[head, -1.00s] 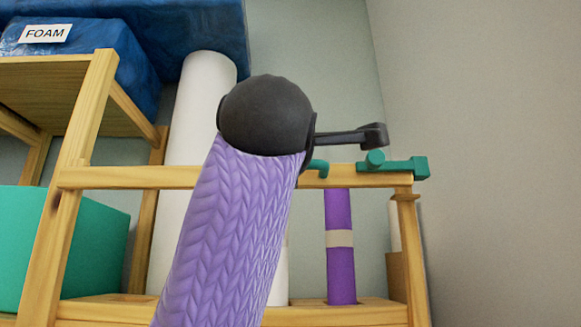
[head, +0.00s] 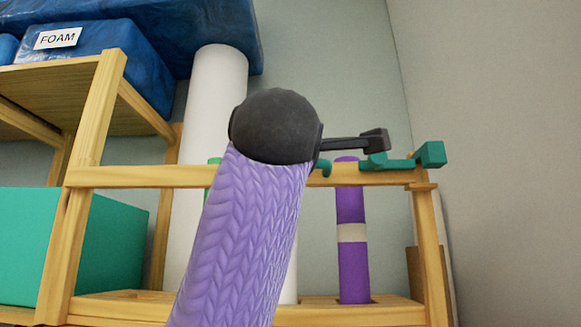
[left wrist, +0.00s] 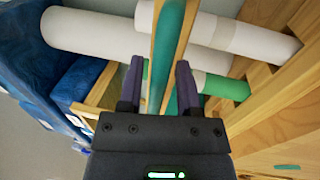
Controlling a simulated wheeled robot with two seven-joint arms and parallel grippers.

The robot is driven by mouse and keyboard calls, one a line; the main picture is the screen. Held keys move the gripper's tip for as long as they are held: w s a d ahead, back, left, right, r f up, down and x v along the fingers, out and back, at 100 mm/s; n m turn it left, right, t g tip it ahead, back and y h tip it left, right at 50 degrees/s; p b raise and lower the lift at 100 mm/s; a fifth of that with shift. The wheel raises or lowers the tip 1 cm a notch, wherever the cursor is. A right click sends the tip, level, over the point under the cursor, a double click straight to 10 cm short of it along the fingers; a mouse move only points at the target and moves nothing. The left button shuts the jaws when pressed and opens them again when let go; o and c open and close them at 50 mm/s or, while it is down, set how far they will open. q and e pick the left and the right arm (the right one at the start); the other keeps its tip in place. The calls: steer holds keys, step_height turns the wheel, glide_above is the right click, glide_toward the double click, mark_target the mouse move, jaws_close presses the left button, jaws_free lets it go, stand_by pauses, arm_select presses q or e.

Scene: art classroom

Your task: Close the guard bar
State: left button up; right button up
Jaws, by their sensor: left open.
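The guard bar (head: 150,176) is a wooden rail across the front of a wooden rack. Teal fittings (head: 400,161) sit at its right end. My left gripper (head: 375,141) reaches over the rail's right part, close to these fittings; my black wrist covers part of the view. In the left wrist view my left gripper (left wrist: 160,72) is open, its two purple fingers either side of a wooden bar with a teal strip (left wrist: 167,45). Whether the fingers touch it cannot be told. My right gripper is not in view.
Behind the rail stand a white roll (head: 205,110) and a purple roll with a pale band (head: 352,232). A green roll (left wrist: 220,86) lies close to my fingers in the left wrist view. Blue FOAM packs (head: 90,55) and a teal box (head: 110,250) are left. A wall is right.

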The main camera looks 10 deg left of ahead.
arm_select(q)
steer(key=shift+o, duration=0.2)
steer(key=shift+w, duration=0.15)
steer(key=shift+s, duration=0.2)
steer(key=b+v, duration=0.5)
steer(key=v, duration=0.4)
steer(key=shift+s, duration=0.35)
steer(key=shift+d+f, duration=0.1)
